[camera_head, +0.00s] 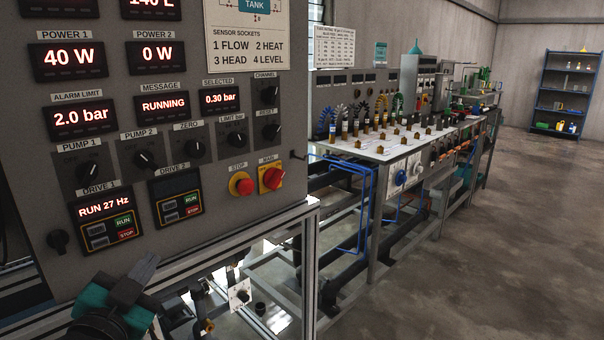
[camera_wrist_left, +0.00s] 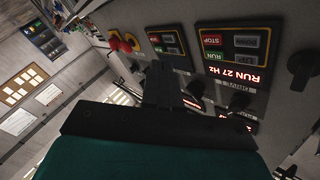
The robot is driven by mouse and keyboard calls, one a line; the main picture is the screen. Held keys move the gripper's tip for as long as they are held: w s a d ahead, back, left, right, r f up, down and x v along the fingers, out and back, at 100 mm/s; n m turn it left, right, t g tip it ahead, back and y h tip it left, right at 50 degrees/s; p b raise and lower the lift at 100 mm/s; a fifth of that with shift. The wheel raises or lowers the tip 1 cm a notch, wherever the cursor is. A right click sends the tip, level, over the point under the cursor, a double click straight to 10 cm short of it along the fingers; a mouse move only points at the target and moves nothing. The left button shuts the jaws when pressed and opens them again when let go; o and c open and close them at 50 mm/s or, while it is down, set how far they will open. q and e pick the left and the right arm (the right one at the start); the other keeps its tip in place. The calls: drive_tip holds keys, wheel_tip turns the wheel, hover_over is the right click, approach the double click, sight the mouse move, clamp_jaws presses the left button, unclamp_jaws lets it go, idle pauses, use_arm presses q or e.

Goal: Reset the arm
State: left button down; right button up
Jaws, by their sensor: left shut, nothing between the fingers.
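My left gripper (camera_head: 146,268) is low in the head view, in front of the lower edge of the grey control panel (camera_head: 220,120). Its dark fingers are together with nothing between them, and they point up and to the right. In the left wrist view the shut fingers (camera_wrist_left: 160,82) stand before the panel, which appears upside down. The drive 1 unit (camera_head: 106,219) reads RUN 27 Hz, above the gripper; it also shows in the wrist view (camera_wrist_left: 237,62). The drive 2 unit (camera_head: 178,198) is to its right. I cannot tell whether the fingers touch the panel. My right gripper is not in view.
The yellow-ringed stop button (camera_head: 242,184) and red main switch (camera_head: 271,175) are on the panel's lower right. A metal frame (camera_head: 310,250) supports the panel. A long bench (camera_head: 400,150) with valves and hoses runs behind. The concrete floor (camera_head: 520,230) at right is clear, with a blue shelf (camera_head: 566,95) beyond.

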use_arm(q)
drive_tip(key=s+d+f+n+g+h+p, duration=0.1)
drive_tip(key=s+d+f+g, duration=0.1)
drive_tip(key=s+f, duration=0.3)
drive_tip(key=s+d+f+n+g+h+p, duration=0.1)
drive_tip(key=s+d+f+g, duration=0.2)
drive_tip(key=f, duration=1)
drive_tip(key=s+d+f+n+g+h+p, duration=0.1)
drive_tip(key=s+d+f+g, duration=0.1)
drive_tip(key=s+d+f, duration=0.3)
wheel_tip(320, 180, down, 4)
drive_tip(key=s, duration=0.2)
drive_tip(key=shift+s+d+n+g, duration=0.25)
drive_tip(key=shift+s+n+g, duration=0.05)
drive_tip(key=shift+g, duration=0.1)
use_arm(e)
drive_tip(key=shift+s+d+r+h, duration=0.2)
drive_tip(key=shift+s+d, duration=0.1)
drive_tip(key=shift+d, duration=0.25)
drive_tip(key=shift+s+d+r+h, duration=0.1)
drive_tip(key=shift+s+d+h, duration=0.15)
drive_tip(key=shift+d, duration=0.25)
